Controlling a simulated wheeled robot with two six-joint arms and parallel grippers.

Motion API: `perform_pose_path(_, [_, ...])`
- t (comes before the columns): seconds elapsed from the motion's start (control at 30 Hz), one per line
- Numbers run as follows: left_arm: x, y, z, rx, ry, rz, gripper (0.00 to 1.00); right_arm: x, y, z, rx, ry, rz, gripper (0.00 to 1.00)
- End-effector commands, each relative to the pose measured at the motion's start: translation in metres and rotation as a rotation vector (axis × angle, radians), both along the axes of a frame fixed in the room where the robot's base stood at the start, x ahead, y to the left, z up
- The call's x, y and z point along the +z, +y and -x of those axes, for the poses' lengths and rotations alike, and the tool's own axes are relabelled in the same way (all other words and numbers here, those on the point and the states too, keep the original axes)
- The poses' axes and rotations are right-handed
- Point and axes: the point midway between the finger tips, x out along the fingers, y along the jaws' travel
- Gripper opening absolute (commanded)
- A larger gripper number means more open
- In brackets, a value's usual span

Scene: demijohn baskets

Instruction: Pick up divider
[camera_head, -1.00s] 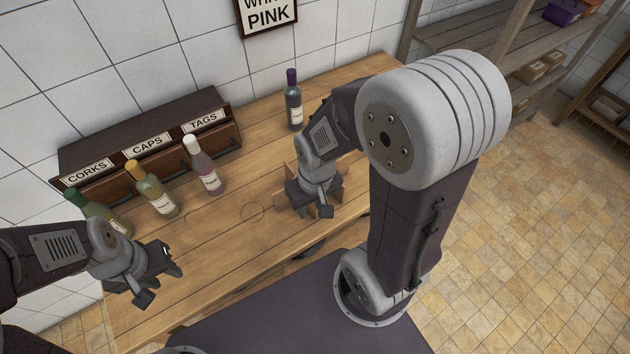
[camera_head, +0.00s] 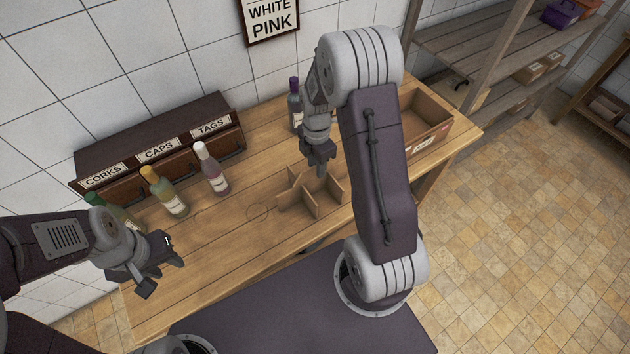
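The divider (camera_head: 312,200) is a set of crossed brown cardboard panels standing on the wooden table, right of the middle. My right gripper (camera_head: 321,168) points down just above and behind it, near its far panels. It appears apart from the divider, though the gap is hard to judge. How far its fingers are spread cannot be told from this angle. My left gripper (camera_head: 163,275) is over the table's near left part, away from the divider, with its fingers apart and nothing between them.
Green-, yellow- and white-capped bottles (camera_head: 212,170) stand before a dark labelled drawer box (camera_head: 160,150). A purple-capped bottle (camera_head: 294,105) stands behind my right arm. An open cardboard box (camera_head: 428,118) sits at the table's right end. The table middle (camera_head: 230,235) is clear.

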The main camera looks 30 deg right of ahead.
Motion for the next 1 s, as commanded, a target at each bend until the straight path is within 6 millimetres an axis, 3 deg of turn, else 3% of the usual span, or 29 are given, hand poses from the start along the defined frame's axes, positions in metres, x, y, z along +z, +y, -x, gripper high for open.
perform_pose_path(0.13, [0.008, 0.000, 0.000, 0.000, 0.000, 0.000, 0.36, -0.021, 0.001, 0.001, 0.000, 0.004, -0.001, 0.32])
perform_pose_path(0.37, [0.013, 0.000, 0.000, 0.000, 0.000, 0.000, 0.36, -0.033, 0.001, -0.002, 0.000, 0.003, -0.001, 0.32])
perform_pose_path(0.6, [0.026, 0.000, 0.000, 0.000, -0.001, 0.000, 0.36, -0.072, 0.001, -0.007, 0.000, 0.004, -0.001, 0.32])
perform_pose_path(0.87, [0.026, 0.000, 0.000, 0.000, 0.000, 0.000, 0.36, -0.079, 0.001, -0.008, 0.000, -0.001, 0.000, 0.32])
perform_pose_path(1.0, [0.025, 0.000, 0.000, 0.000, 0.000, 0.000, 0.36, -0.079, 0.001, -0.008, 0.000, -0.001, 0.000, 0.00])
